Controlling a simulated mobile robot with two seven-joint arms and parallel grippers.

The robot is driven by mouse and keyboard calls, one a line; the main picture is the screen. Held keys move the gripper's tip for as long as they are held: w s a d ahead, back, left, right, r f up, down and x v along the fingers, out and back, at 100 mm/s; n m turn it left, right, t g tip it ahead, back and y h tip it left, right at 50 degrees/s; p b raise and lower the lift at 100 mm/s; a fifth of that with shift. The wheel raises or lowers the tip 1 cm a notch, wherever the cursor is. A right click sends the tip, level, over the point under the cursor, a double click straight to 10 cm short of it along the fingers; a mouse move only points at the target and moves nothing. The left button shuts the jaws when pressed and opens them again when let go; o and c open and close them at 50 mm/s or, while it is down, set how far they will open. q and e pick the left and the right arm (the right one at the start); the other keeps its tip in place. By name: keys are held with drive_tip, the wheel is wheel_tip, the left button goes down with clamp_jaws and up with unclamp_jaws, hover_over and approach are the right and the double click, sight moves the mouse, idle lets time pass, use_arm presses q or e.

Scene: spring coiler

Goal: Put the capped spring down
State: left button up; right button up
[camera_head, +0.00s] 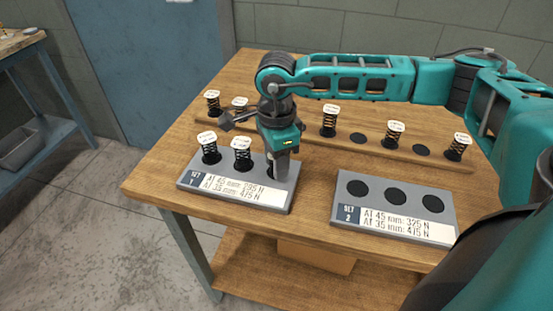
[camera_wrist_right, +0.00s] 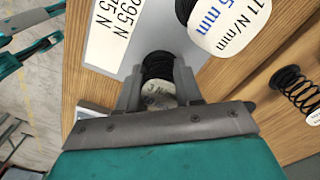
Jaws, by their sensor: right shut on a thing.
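My right gripper (camera_head: 281,165) points down over the right-hand hole of the grey Set 1 tray (camera_head: 222,170). In the right wrist view its fingers (camera_wrist_right: 160,92) are shut around a dark coiled spring with a pale printed cap (camera_wrist_right: 161,97); the fingers hide part of it. In the head view the fingers mostly hide this spring, and I cannot tell whether it touches the tray. Two capped springs, one at left (camera_head: 208,147) and one in the middle (camera_head: 242,155), stand upright in the same tray.
The grey Set 2 tray (camera_head: 345,205) stands to the right with three empty dark spots. Behind, a wooden strip (camera_head: 375,150) holds several capped springs, such as one (camera_head: 394,134), and empty spots. The table's front edge runs just before the trays.

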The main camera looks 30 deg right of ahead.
drive_tip(key=o, duration=1)
drive_tip(key=shift+f, duration=0.1)
wheel_tip(320, 180, up, 12)
drive_tip(key=shift+r, duration=0.2)
